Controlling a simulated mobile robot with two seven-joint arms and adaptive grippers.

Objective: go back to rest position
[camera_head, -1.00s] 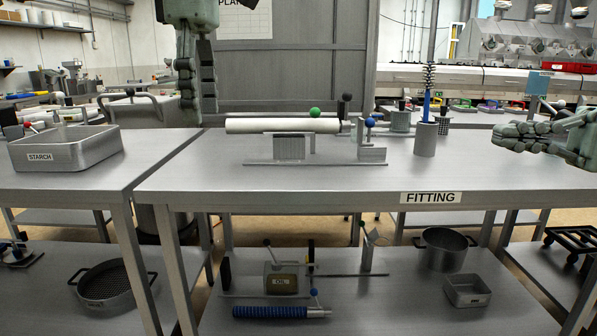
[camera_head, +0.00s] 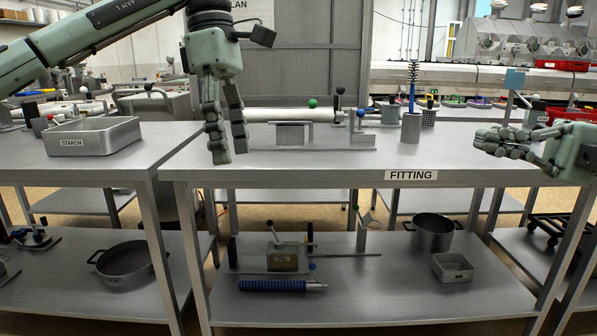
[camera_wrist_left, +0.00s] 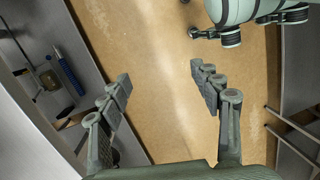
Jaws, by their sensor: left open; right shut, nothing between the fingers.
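My left gripper (camera_head: 227,135) hangs fingers-down in front of the left part of the fitting table (camera_head: 330,165), with its arm coming in from the upper left. Its fingers are apart and nothing is between them. In the left wrist view the left gripper (camera_wrist_left: 160,85) is open over bare brown floor. My right gripper (camera_head: 490,141) points left above the right side of the table. Its fingers are closed together with nothing held.
A white roller (camera_head: 275,115) on a stand lies behind my left gripper. A metal cup (camera_head: 411,128) with a brush stands on the table. A STARCH tray (camera_head: 85,149) is on the left table. The lower shelf holds a blue-sleeved rod (camera_head: 272,286) and pots.

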